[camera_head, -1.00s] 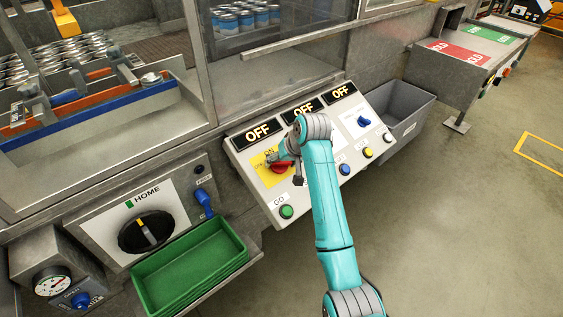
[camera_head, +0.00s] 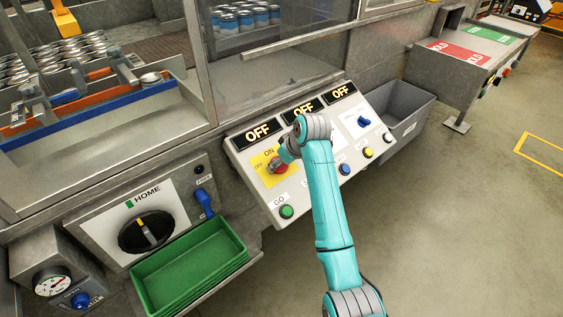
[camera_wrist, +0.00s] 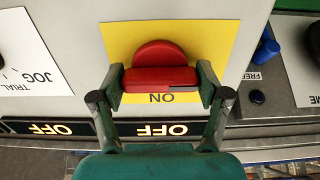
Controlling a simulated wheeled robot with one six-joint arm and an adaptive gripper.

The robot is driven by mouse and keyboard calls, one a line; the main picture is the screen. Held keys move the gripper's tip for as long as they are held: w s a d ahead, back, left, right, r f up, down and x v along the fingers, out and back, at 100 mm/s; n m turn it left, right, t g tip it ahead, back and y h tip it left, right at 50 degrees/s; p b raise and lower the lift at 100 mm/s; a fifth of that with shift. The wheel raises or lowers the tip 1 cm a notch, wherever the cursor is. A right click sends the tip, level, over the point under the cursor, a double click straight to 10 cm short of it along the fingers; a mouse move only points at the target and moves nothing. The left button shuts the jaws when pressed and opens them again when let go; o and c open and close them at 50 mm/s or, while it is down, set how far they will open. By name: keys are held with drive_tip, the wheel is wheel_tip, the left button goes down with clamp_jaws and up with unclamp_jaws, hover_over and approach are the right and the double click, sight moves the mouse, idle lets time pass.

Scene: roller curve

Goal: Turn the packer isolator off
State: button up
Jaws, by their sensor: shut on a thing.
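The isolator is a red rotary knob (camera_wrist: 158,52) on a yellow plate (camera_wrist: 116,38) marked ON and OFF. In the wrist view it appears upside down, with its raised red grip bar lying level across the picture, beside the word ON. My gripper (camera_wrist: 160,82) is shut on the bar, one finger at each end. In the head view my gripper (camera_head: 284,160) reaches the knob (camera_head: 275,170) from the upper right and hides part of it. The display (camera_head: 257,132) above the plate reads OFF.
The sloped panel also holds a green GO button (camera_head: 286,212), blue, yellow and black buttons and a blue switch (camera_head: 364,121). A green tray (camera_head: 240,262) and a black HOME dial (camera_head: 135,240) lie left. A grey bin (camera_head: 412,104) stands right.

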drive_tip(key=o, duration=1.2)
drive_tip(key=shift+c, duration=0.2)
drive_tip(key=v, duration=1.2)
